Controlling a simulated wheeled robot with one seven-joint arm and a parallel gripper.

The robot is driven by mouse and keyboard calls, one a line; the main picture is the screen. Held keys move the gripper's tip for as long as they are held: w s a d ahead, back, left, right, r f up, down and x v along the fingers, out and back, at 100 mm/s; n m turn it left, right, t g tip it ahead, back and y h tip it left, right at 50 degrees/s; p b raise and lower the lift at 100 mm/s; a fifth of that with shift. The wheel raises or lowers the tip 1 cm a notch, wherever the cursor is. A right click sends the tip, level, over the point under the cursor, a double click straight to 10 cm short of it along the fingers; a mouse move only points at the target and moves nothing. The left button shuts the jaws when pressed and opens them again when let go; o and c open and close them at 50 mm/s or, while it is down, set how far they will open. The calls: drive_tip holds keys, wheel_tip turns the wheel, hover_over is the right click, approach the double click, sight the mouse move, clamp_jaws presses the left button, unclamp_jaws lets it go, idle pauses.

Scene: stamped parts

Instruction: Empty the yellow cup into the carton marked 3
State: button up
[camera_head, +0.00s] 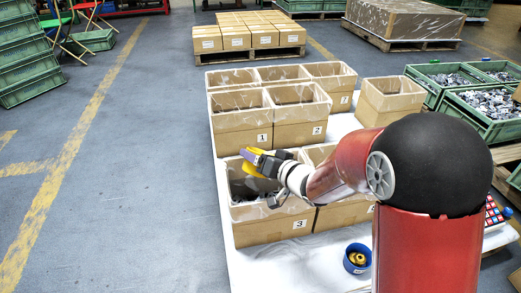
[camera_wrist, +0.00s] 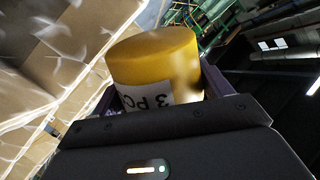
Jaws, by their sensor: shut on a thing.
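My gripper (camera_head: 262,162) is shut on the yellow cup (camera_head: 252,170), over the opening of the carton marked 3 (camera_head: 270,232). In the wrist view the yellow cup (camera_wrist: 155,58) sits between the jaws, with a white label reading "3 PC" and a smooth, closed yellow end showing. The cup looks tilted. Its mouth and any contents are hidden from view. The carton marked 3 is open at the top, and my gripper and the cup cover part of its inside, so I cannot tell what it holds.
Cartons marked 1 (camera_head: 243,142) and 2 (camera_head: 301,136) stand behind carton 3, with more open cartons around them. A blue cup (camera_head: 357,258) holding brassy parts stands on the white table (camera_head: 297,266) at the front. Green crates of metal parts (camera_head: 488,102) stand at right.

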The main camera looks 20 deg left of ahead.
drive_tip(key=shift+w+d+f+m+g+p, duration=0.15)
drive_tip(key=shift+m+g+p, duration=0.3)
drive_tip(key=shift+p, duration=0.85)
drive_tip(key=shift+w+a+r+m+g+p, duration=0.1)
drive_tip(key=shift+w+m+g+p, duration=0.15)
drive_tip(key=shift+m+p, duration=0.75)
drive_tip(key=shift+w+d+f+m+g+p, duration=0.15)
drive_tip(key=shift+g+p, duration=0.25)
drive_tip(key=shift+p, duration=1.25)
drive_tip(key=m+g+p, duration=0.1)
drive_tip(key=p, duration=0.3)
drive_tip(key=w+m+g+p, duration=0.1)
drive_tip(key=m+p, duration=0.1)
drive_tip(key=p, duration=0.2)
drive_tip(key=shift+w+d+f, duration=0.15)
drive_tip(key=shift+w+f, duration=0.05)
drive_tip(key=shift+w+f+m, duration=0.25)
drive_tip(key=shift+f+m, duration=0.1)
drive_tip(key=shift+m, duration=0.05)
drive_tip(key=shift+w+d+f+m+g, duration=0.1)
drive_tip(key=shift+w+m+g, duration=0.1)
drive_tip(key=shift+m+g, duration=0.3)
drive_tip(key=m+g, duration=0.1)
drive_tip(key=w+m+g+y, duration=0.1)
drive_tip(key=w+m+g, duration=0.1)
drive_tip(key=m, duration=0.1)
drive_tip(key=shift+w+d, duration=0.15)
drive_tip(key=shift+d, duration=0.1)
drive_tip(key=shift+w, duration=0.1)
